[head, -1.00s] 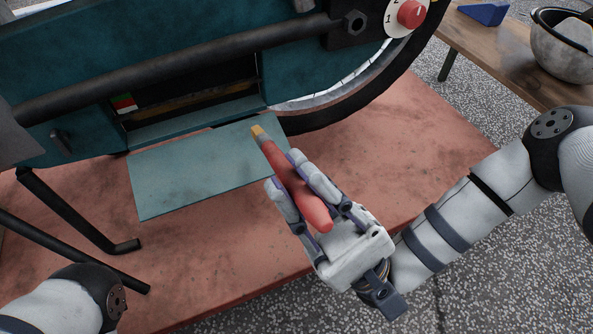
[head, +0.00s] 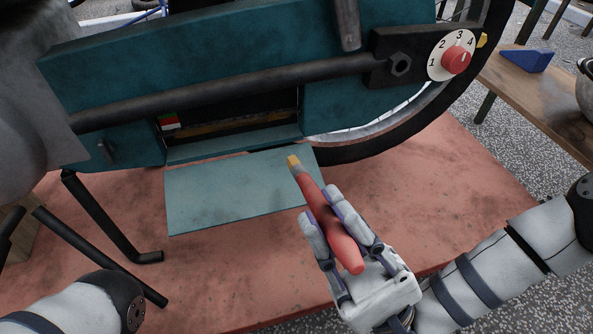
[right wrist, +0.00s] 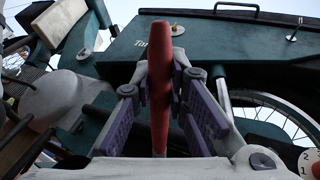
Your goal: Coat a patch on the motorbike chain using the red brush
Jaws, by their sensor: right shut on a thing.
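The red brush (head: 333,225) has a red handle and a yellowish tip that points up and left in the head view. My right gripper (head: 328,212) is shut on its handle, in front of the lowered teal flap (head: 225,190). The brush also shows upright between the fingers in the right wrist view (right wrist: 160,85). Behind the flap is a dark opening (head: 230,118) in the teal casing, with a brownish strip (head: 235,128) that may be the chain. The tip is apart from it. Of my left arm only a link shows at lower left; its gripper is out of view.
A dark bar (head: 230,92) crosses the casing above the opening. A red numbered dial (head: 456,60) is at upper right, by the wheel (head: 400,130). A red-green-white marker (head: 168,121) sits at the opening's left. A wooden bench (head: 535,105) with a blue wedge (head: 528,60) stands at right.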

